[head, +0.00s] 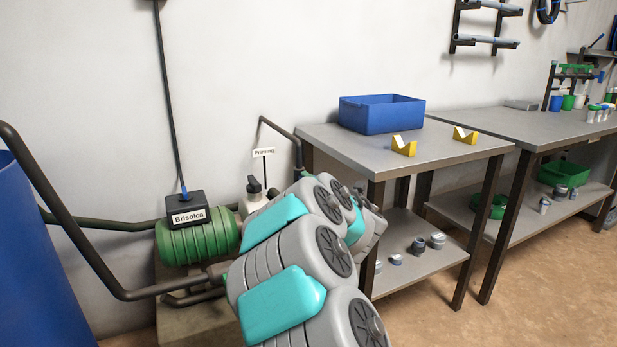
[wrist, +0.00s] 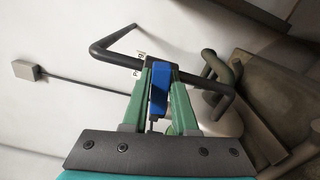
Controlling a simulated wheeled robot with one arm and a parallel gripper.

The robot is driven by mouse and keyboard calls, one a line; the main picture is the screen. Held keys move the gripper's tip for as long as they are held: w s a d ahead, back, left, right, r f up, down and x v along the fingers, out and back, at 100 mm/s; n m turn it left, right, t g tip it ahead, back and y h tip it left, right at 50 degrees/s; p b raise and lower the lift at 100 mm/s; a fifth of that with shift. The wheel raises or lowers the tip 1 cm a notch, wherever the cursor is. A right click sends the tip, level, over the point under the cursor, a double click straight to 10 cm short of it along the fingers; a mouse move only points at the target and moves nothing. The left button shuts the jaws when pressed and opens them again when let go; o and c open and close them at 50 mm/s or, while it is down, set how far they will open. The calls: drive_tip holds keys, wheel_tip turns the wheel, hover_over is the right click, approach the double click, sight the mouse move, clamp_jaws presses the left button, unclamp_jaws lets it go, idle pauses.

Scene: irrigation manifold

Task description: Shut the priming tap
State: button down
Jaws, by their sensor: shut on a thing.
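The priming tap shows in the wrist view as a blue lever (wrist: 160,94) at a dark pipe (wrist: 118,55). My gripper (wrist: 160,78) has its two green fingers on either side of the blue lever and is shut on it. The lever lies roughly in line with the fingers and across the pipe. The tap's body is mostly hidden by the fingers. In the head view a small "Priming" sign (head: 264,153) stands on a thin post behind my arm. My arm hides the tap and my gripper there.
A green pump (head: 195,243) with a black box labelled "Brisolca" (head: 187,214) stands at the left, with dark pipes around it. A blue barrel (head: 30,270) is at the far left. A workbench (head: 440,150) with a blue bin (head: 382,115) stands close on the right.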

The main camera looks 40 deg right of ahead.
drive_tip(key=shift+m+p, duration=0.65)
drive_tip(key=shift+m, duration=0.65)
drive_tip(key=shift+f+m, duration=0.15)
drive_tip(key=shift+m, duration=0.15)
drive_tip(key=c, duration=0.7)
unclamp_jaws()
drive_tip(key=v, duration=0.8)
drive_tip(key=shift+b, duration=0.3)
drive_tip(key=shift+w, duration=0.1)
